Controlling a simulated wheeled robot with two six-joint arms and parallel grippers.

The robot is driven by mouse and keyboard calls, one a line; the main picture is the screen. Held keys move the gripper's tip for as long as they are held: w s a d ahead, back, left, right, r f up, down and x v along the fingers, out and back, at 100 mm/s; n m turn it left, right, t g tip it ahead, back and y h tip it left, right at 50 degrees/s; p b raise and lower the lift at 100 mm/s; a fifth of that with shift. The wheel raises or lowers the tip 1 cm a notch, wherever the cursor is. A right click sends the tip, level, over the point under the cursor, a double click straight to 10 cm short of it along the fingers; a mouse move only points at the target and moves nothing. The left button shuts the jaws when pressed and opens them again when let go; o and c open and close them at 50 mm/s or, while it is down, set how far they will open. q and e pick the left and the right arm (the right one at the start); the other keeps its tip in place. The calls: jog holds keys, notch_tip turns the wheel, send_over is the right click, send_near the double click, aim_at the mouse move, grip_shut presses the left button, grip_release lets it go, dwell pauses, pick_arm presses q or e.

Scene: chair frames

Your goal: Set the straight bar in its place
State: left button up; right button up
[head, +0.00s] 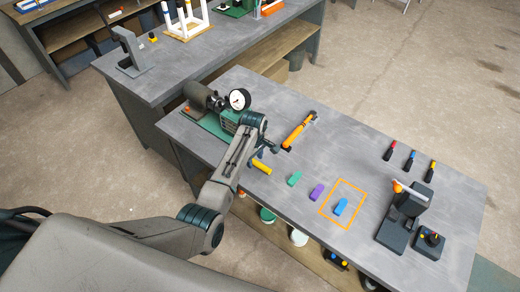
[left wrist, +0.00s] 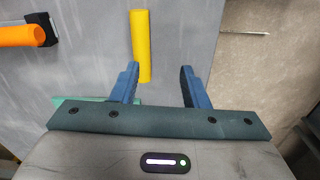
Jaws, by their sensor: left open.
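The blue one lies inside an orange outlined square (head: 355,186). I cannot tell for sure which is the straight bar; the yellow one looks straight in the left wrist view (left wrist: 141,45). My left gripper (left wrist: 160,75) is open, with the yellow bar's near end between its fingers, closer to the left finger. My right gripper does not show.
A lathe-like machine with a dial (head: 238,99) stands at the table's far left. An orange-handled tool (head: 299,131) lies behind the bars. Several screwdrivers (head: 410,160) and a dark grey stand (head: 399,220) are at the right. The table between is clear.

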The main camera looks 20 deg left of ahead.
aim_at(260, 164)
pick_arm(q)
jog(key=shift+w+d+r+n, duration=0.2)
jog(key=shift+w+d+r, duration=0.15)
jog(key=shift+w, duration=0.25)
jog(key=shift+w+d+r+n, duration=0.2)
jog(key=shift+w+d+r, duration=0.05)
jog(key=shift+w+r, duration=0.25)
jog(key=shift+w, duration=0.2)
notch_tip(260, 164, down, 8)
jog(key=b, duration=0.8)
jog(key=shift+r, duration=0.45)
jog(key=shift+c, duration=1.3)
grip_shut()
